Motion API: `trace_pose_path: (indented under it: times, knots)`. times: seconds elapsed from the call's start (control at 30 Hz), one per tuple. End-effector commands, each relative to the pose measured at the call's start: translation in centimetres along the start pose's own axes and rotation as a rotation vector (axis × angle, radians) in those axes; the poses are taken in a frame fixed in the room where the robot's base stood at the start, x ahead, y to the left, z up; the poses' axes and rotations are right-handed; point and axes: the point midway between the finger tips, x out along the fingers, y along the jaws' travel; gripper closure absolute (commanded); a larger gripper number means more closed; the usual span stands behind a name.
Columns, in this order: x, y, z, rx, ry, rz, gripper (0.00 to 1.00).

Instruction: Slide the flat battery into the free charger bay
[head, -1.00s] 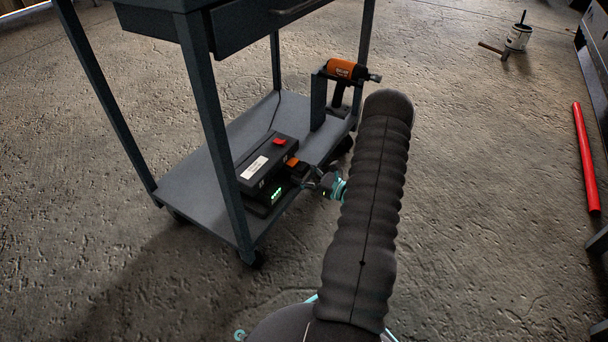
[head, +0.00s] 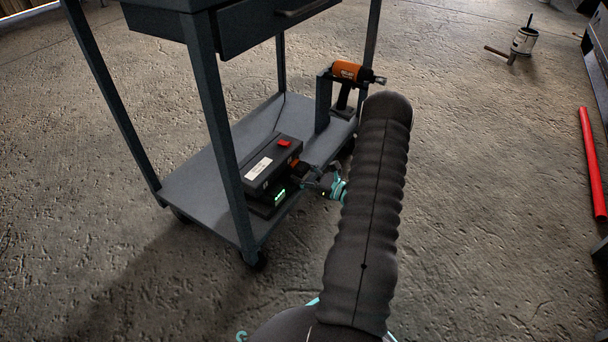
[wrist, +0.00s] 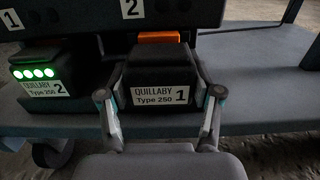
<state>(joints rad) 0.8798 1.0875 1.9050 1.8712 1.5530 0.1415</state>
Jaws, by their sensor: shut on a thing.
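The charger (head: 272,158) is a dark box with a red switch on the cart's lower shelf. In the wrist view its edge (wrist: 185,14) carries the labels 1 and 2. Another battery (wrist: 45,72), with green lights, sits under label 1.
The cart shelf (head: 200,178) carries the charger, and a cart post (head: 222,130) stands in front of it. An orange-and-black power tool (head: 349,72) sits in a holder behind. A red tube (head: 592,160) and a paint can (head: 523,41) are on the floor at right.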

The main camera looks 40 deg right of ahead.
Motion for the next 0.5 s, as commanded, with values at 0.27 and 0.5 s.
trace_pose_path:
  times: [0.27, 0.5]
  knots:
    - [0.50, -0.01, 0.10, -0.002, -0.002, 0.001, 0.91]
    - [0.87, -0.03, 0.08, -0.002, -0.002, 0.001, 0.91]
